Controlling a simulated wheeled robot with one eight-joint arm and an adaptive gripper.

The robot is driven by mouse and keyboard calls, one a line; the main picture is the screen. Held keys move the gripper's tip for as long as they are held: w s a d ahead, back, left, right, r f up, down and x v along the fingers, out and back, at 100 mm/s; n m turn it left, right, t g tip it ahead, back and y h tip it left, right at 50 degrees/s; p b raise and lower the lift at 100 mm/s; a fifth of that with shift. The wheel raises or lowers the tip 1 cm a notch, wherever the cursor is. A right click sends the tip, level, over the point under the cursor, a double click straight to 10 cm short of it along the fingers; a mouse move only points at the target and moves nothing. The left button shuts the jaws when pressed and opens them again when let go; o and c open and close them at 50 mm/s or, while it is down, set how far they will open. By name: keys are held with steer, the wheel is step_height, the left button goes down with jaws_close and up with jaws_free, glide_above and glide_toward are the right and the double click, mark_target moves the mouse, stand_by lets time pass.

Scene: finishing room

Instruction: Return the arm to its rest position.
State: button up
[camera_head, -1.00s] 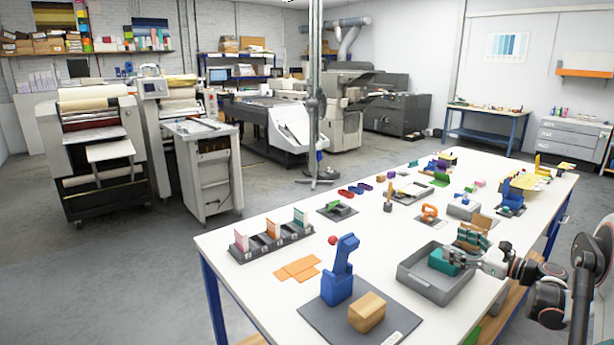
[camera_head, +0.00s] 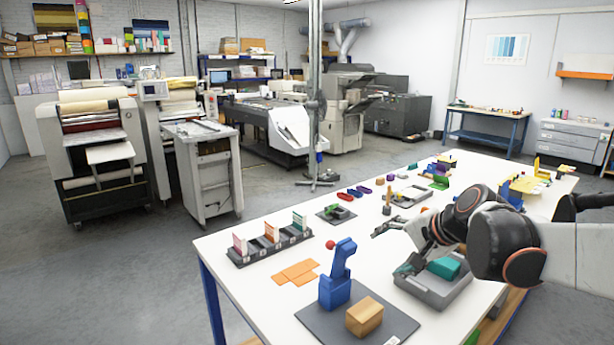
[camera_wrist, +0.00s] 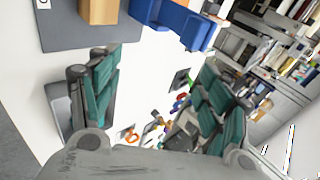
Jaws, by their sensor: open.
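My arm reaches in from the right edge of the head view over the white table (camera_head: 262,262). My gripper (camera_head: 397,248) is above the table near the grey tray, its two fingers spread wide with nothing between them. In the wrist view my gripper (camera_wrist: 158,75) shows teal pads on both fingers, far apart and empty. A teal block (camera_head: 445,267) sits in the grey tray (camera_head: 440,300). My arm hides part of the tray's back and several things behind it.
A blue stand (camera_head: 337,289) with a red ball and a wooden block (camera_head: 364,317) are on a dark mat (camera_head: 335,327). A card rack (camera_head: 270,246) and orange sheets (camera_head: 297,271) lie to the left. Several small items stand farther back.

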steer(key=s+f+n+h, duration=0.2)
steer(key=s+n, duration=0.3)
steer(key=s, duration=0.7)
steer(key=s+a+f+n+h+b, duration=0.1)
steer(key=s+n, duration=0.4)
steer(key=s, duration=0.8)
step_height(320, 180, down, 3)
steer(key=shift+a+r+g+h, duration=0.15)
steer(key=shift+g+h, duration=0.15)
steer(key=shift+h, duration=0.4)
